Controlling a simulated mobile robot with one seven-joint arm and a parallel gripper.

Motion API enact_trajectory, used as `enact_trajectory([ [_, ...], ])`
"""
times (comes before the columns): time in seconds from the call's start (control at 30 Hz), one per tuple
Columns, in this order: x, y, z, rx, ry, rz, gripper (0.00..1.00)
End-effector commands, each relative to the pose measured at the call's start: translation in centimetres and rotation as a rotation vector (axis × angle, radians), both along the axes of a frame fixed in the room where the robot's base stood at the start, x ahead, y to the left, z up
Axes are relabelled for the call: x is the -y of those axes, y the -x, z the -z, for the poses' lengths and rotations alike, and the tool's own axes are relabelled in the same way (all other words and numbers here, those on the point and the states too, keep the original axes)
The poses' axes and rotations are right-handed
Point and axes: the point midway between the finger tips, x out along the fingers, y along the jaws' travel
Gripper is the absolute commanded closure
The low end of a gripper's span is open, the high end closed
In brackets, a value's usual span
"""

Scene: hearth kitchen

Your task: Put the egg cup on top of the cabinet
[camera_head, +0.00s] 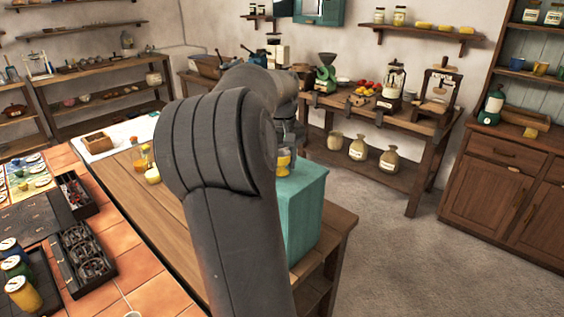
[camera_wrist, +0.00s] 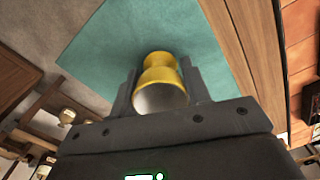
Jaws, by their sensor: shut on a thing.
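The egg cup (camera_wrist: 161,72) is yellow outside and pale inside. It sits between the two fingers of my gripper (camera_wrist: 162,82) in the wrist view, with its open end toward the camera. In the head view a yellow bit of the egg cup (camera_head: 284,161) shows below my gripper (camera_head: 287,148), partly hidden by my arm. The teal cabinet (camera_head: 305,215) stands on the wooden table, and its flat top (camera_wrist: 100,50) lies behind the egg cup in the wrist view. The egg cup is over or at this top; I cannot tell whether it touches.
The wooden table (camera_head: 130,184) runs along the left of the cabinet, with small yellow and orange items (camera_head: 142,160) on it. A tiled counter (camera_head: 150,295) with black trays (camera_head: 80,255) is at the left. Open floor (camera_head: 400,240) lies to the right.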

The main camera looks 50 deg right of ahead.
Motion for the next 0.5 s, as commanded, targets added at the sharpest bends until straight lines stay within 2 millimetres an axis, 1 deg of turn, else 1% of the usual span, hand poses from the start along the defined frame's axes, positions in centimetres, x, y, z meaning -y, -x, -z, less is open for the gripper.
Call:
enact_trajectory([
  [0.27,0.01,0.00,0.18,0.000,0.000,0.000,0.80],
  [0.3,0.00,0.00,0.26,0.000,0.000,0.000,0.56],
  [0.5,0.00,-0.01,0.22,0.001,0.000,0.000,0.40],
])
